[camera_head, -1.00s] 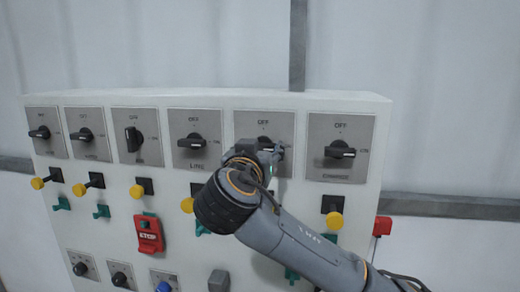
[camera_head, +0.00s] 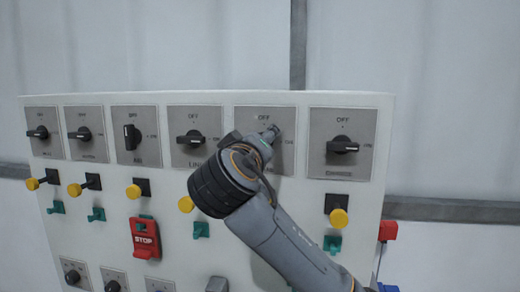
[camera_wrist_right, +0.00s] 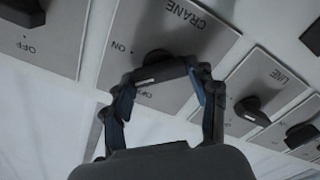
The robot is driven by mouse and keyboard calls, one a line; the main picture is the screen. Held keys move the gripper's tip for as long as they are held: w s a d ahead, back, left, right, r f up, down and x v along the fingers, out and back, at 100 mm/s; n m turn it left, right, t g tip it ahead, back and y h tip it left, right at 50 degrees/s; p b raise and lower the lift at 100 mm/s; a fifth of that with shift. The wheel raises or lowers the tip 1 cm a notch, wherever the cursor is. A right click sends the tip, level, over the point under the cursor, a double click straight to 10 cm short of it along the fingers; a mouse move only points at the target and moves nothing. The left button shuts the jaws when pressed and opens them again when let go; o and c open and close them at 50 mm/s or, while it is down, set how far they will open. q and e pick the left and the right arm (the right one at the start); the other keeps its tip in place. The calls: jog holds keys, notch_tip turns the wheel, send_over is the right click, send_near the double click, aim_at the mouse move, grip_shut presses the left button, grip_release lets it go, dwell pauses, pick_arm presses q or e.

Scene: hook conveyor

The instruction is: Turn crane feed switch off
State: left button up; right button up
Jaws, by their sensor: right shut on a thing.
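The crane switch is a black rotary knob (camera_wrist_right: 160,70) on a grey plate marked CRANE (camera_wrist_right: 185,15) in the right wrist view, with ON and OFF marks. My right gripper (camera_wrist_right: 165,80) is shut on this knob, one finger at each end. In the head view the gripper (camera_head: 268,136) covers the knob on the fifth plate (camera_head: 285,112) from the left, just below its OFF mark. The knob's exact angle is hard to tell there. My left gripper is not in view.
Similar black switches sit on both sides, including the line switch (camera_head: 191,139) to the left and another (camera_head: 342,146) to the right. Yellow knobs, green levers and a red stop button (camera_head: 145,238) lie below on the white panel (camera_head: 120,98).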

jog(key=shift+f+n, duration=0.1)
jog(key=shift+n, duration=4.4)
jog(key=o, duration=1.1)
jog(key=shift+a, duration=0.1)
jog(key=shift+o, duration=0.2)
jog(key=s+a, duration=0.2)
jog(key=s, duration=0.9)
jog(key=shift+s+a, duration=0.15)
jog(key=shift+s, duration=0.2)
